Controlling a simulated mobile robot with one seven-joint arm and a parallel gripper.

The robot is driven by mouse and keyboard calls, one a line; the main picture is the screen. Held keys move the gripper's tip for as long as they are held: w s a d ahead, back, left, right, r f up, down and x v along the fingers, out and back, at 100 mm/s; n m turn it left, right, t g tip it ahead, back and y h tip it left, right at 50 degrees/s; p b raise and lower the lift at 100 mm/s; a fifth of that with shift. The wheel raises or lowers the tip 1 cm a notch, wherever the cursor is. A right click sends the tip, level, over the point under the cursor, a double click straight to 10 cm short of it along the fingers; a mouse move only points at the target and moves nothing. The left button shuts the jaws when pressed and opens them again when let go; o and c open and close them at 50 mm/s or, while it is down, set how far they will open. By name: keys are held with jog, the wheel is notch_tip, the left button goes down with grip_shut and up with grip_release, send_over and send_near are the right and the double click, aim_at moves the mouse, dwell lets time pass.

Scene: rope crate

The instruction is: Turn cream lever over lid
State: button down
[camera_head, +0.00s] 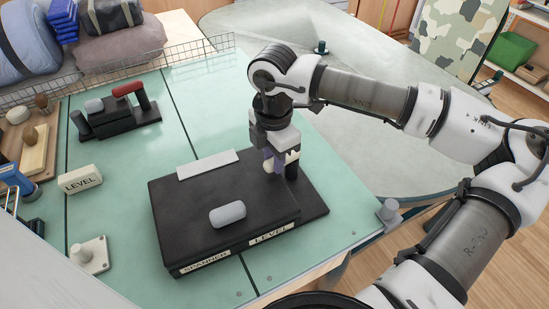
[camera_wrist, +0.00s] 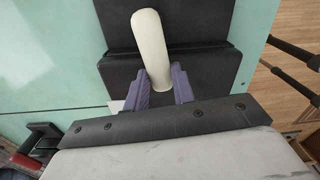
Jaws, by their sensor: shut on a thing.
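A black crate (camera_head: 185,262) stands on the pale green table. Its dark lid (camera_head: 200,195) lies flat and has a light grey rounded handle (camera_head: 228,214). The cream lever (camera_wrist: 151,42) is at the crate's right side; in the head view only small cream parts (camera_head: 292,157) show by my fingers. My gripper (camera_head: 280,165) points down there. In the wrist view its purple fingers (camera_wrist: 160,90) are shut on the near end of the lever, whose other end points to the top of the picture. The fingers hide part of the lever and its mount.
A loose LEVEL block (camera_head: 80,180), a black fixture with a red handle (camera_head: 118,112) and a white knobbed plate (camera_head: 90,255) stand left. A wire rail (camera_head: 190,50) borders the back.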

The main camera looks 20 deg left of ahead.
jog(key=c, duration=1.2)
grip_release()
jog(key=shift+o, duration=0.2)
jog(key=shift+r, duration=0.15)
notch_tip(320, 180, up, 14)
jog(key=b, duration=0.1)
jog(key=shift+f+b, duration=0.2)
jog(key=shift+b, duration=0.2)
